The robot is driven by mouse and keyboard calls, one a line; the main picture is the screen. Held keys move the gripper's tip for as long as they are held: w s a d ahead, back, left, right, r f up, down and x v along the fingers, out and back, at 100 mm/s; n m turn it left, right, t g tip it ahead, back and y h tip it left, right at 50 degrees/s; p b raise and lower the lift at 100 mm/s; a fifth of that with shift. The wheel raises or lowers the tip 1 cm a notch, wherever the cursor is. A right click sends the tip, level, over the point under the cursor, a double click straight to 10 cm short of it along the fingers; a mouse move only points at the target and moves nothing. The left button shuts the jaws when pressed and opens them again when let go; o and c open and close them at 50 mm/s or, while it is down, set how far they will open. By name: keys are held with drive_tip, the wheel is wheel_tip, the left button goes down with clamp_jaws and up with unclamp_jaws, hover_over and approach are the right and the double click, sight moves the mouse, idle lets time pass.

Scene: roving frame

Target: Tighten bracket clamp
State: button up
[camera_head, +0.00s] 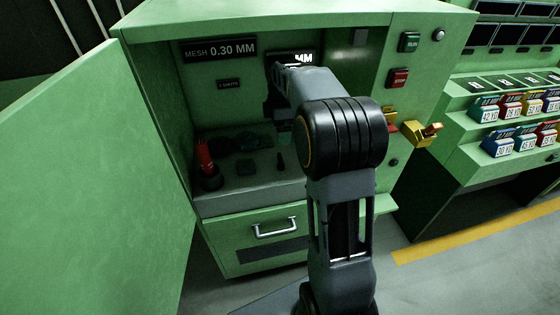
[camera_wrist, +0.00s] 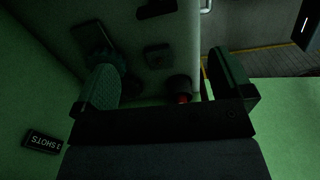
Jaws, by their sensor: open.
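No part is labelled as the bracket clamp, so I cannot tell which one it is. A red upright handle (camera_head: 205,157) stands in a round black base (camera_head: 211,179) on the grey shelf inside the open green cabinet, at its left. The black base (camera_wrist: 179,84) also shows in the wrist view, with a bit of red beside it. My gripper (camera_wrist: 168,84) is open, with its two fingers wide apart and nothing visibly held between them. In the head view my arm reaches into the cabinet and largely hides the gripper.
The shelf also bears a dark square block (camera_head: 246,167) and a small black peg (camera_head: 281,161). A green door (camera_head: 90,170) stands open at left. A drawer handle (camera_head: 275,228) sticks out below. Yellow fittings (camera_head: 424,134) project from the cabinet's right side.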

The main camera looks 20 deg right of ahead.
sight(281, 158)
drive_tip(key=f, duration=0.4)
drive_tip(key=f+b, duration=0.1)
drive_tip(key=f, duration=0.9)
drive_tip(key=shift+w+d, duration=0.2)
drive_tip(key=shift+w, duration=0.05)
drive_tip(key=shift+a, duration=0.1)
drive_tip(key=c, duration=0.9)
drive_tip(key=shift+c, duration=0.2)
